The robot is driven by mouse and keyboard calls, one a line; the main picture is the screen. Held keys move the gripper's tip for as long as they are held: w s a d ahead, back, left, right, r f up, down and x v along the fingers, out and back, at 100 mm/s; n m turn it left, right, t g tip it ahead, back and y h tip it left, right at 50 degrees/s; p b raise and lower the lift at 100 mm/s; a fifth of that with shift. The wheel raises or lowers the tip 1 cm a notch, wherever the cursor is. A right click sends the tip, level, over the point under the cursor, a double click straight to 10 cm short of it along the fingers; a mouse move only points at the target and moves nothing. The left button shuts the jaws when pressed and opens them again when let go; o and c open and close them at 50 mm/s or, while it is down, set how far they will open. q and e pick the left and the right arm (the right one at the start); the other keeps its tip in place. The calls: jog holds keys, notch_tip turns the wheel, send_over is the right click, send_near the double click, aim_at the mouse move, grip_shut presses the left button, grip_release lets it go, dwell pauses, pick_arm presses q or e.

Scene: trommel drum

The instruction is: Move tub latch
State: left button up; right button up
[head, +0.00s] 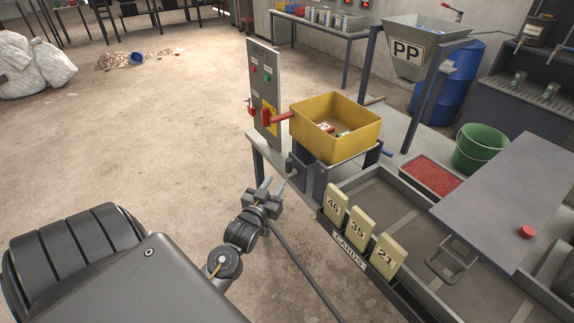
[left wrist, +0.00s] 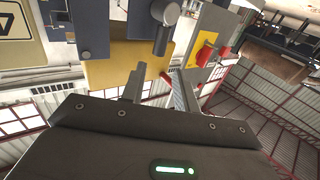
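The yellow tub (head: 335,140) sits on a dark stand at the bench's left end, with small items inside. A dark grey cylindrical knob (head: 291,168), which may be the tub latch, is below the tub's left corner. It seems to be the grey cylinder (left wrist: 163,35) in the left wrist view. My left gripper (head: 272,184) is in front of and below the knob, fingers apart. In the left wrist view its fingers (left wrist: 159,88) show a gap with nothing held, and the cylinder is beyond them. My right gripper is not in view.
A grey control panel (head: 262,90) with a red handle (head: 267,117) stands left of the tub. Number cards (head: 358,231) line the tray's front edge. A green bucket (head: 478,150) and red-filled tray (head: 432,178) are to the right.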

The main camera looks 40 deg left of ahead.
aim_at(287, 165)
pick_arm(q)
jog(key=p+x, duration=0.2)
jog(key=x, duration=0.7)
jog(key=shift+w+a, duration=0.15)
jog(key=shift+w, duration=0.15)
grip_shut()
